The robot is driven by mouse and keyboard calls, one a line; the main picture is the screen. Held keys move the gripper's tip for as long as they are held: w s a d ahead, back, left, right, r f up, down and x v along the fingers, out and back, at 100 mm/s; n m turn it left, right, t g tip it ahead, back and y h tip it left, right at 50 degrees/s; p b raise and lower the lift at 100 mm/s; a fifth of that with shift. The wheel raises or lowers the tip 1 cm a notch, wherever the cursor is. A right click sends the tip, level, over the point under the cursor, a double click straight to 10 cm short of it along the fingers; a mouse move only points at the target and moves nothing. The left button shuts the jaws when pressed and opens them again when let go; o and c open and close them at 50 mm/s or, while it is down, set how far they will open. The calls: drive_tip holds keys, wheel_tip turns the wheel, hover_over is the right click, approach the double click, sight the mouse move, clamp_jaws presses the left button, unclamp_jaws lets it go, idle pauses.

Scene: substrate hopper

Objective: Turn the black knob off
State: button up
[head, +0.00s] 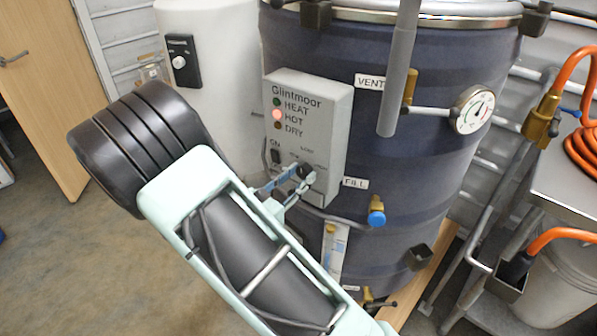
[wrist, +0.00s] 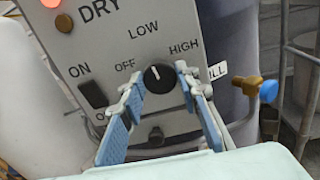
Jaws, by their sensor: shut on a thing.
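The black knob (wrist: 158,77) is on the grey Glintmoor control box (head: 312,120), among the labels OFF, LOW and HIGH. Its white mark points up and slightly left, roughly toward LOW. My gripper (wrist: 161,82) has its two blue-padded fingers at the left and right sides of the knob, shut on it. In the head view the knob (head: 305,171) shows at the box's lower part, with my gripper (head: 292,181) at it. My forearm comes from the lower right and hides part of the vessel and the floor.
The HOT light (head: 277,115) glows red. A blue-tipped FILL valve (head: 376,213) and a dial gauge (head: 474,109) are to the right on the dark vessel (head: 440,160).

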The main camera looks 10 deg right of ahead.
drive_tip(key=n+p, duration=0.2)
drive_tip(key=p, duration=0.1)
drive_tip(key=n+p, duration=0.2)
drive_tip(key=n, duration=0.1)
drive_tip(key=shift+r+n+p, duration=0.2)
drive_tip(key=shift+n+p, duration=0.1)
drive_tip(key=shift+p, duration=0.1)
drive_tip(key=n+p, duration=0.1)
drive_tip(key=n, duration=0.1)
drive_tip(key=n+p, duration=0.2)
drive_tip(key=shift+f+n+p, duration=0.2)
drive_tip(key=shift+n+p, duration=0.1)
drive_tip(key=shift+f, duration=0.1)
drive_tip(key=o, duration=1.2)
drive_tip(key=shift+c, duration=0.2)
drive_tip(key=v, duration=1.2)
